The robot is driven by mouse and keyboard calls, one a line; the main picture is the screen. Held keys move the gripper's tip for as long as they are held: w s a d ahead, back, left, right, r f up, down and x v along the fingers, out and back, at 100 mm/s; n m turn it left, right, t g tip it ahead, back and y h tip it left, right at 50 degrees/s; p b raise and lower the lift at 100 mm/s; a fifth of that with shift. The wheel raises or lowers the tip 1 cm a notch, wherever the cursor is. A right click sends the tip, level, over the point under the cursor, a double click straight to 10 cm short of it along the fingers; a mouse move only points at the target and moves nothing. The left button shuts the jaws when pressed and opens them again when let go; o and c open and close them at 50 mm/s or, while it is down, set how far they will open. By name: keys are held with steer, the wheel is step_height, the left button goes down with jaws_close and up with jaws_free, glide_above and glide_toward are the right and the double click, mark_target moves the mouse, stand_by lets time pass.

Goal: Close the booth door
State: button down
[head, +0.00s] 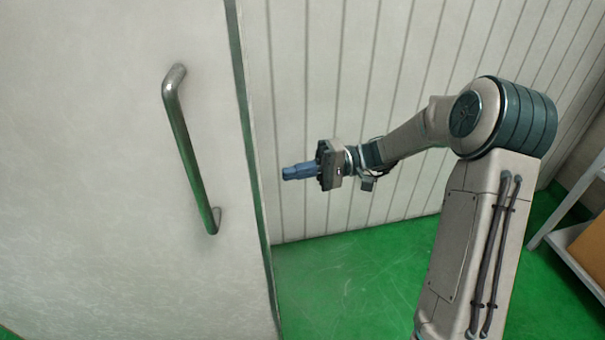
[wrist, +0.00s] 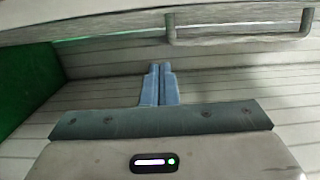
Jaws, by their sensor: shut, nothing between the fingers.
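The booth door (head: 90,190) is a large pale panel filling the left of the head view, with a dark edge on its right side. A grey metal bar handle (head: 190,150) is fixed on it and runs slanting downward. My gripper (head: 285,174) has blue fingers, shut and empty, pointing left toward the door's edge, right of the handle and apart from it in the picture. In the wrist view the shut fingers (wrist: 161,68) point at the panelled wall, and the handle (wrist: 240,37) shows at the upper right on the door.
A pale panelled wall (head: 310,110) stands behind the gripper. Green floor (head: 340,285) lies open below, between the door edge and my arm. A shelf (head: 572,255) with a brown box (head: 592,248) stands at the far right.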

steer(key=s+a, duration=0.5)
steer(key=s, duration=0.1)
stand_by(0.6)
